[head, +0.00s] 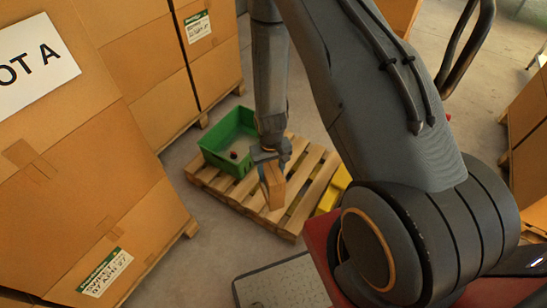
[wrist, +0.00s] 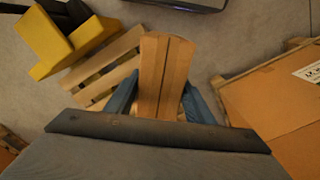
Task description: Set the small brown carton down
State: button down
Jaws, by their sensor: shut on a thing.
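The small brown carton (head: 272,184) is held in my gripper (head: 271,160), which is shut on it. In the head view it hangs upright over the wooden pallet (head: 219,190), just right of the green crate. Whether its lower end touches the slats I cannot tell. In the wrist view the carton (wrist: 162,75) stands out between the two blue fingers of my gripper (wrist: 158,103), with a dark seam along its face. The pallet slats (wrist: 105,67) show to its left.
A green crate (head: 211,152) with a small reddish thing inside stands on the pallet's back left. A yellow object (head: 335,188) lies at the pallet's right and shows in the wrist view (wrist: 62,42). Large stacked cartons (head: 120,180) stand at left. Bare slats lie around the held carton.

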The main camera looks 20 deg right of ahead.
jog(key=w+d+f+m+b, duration=0.65)
jog(key=f+b, duration=0.55)
jog(key=b, duration=1)
jog(key=w+d+f+m+b, duration=0.4)
jog(key=w+d+f+b, duration=0.5)
jog(key=b, duration=1.4)
notch_tip(320, 180, down, 13)
jog(key=s+d+b, duration=0.1)
jog(key=s+b, duration=0.1)
jog(key=b, duration=0.2)
jog(key=shift+s+d, duration=0.2)
jog(key=shift+f, duration=0.1)
jog(key=c, duration=0.8)
grip_release()
jog(key=shift+c, duration=0.2)
notch_tip(320, 180, up, 12)
jog(key=p, duration=0.5)
jog(key=shift+a+r, duration=0.1)
jog(key=shift+r, duration=0.1)
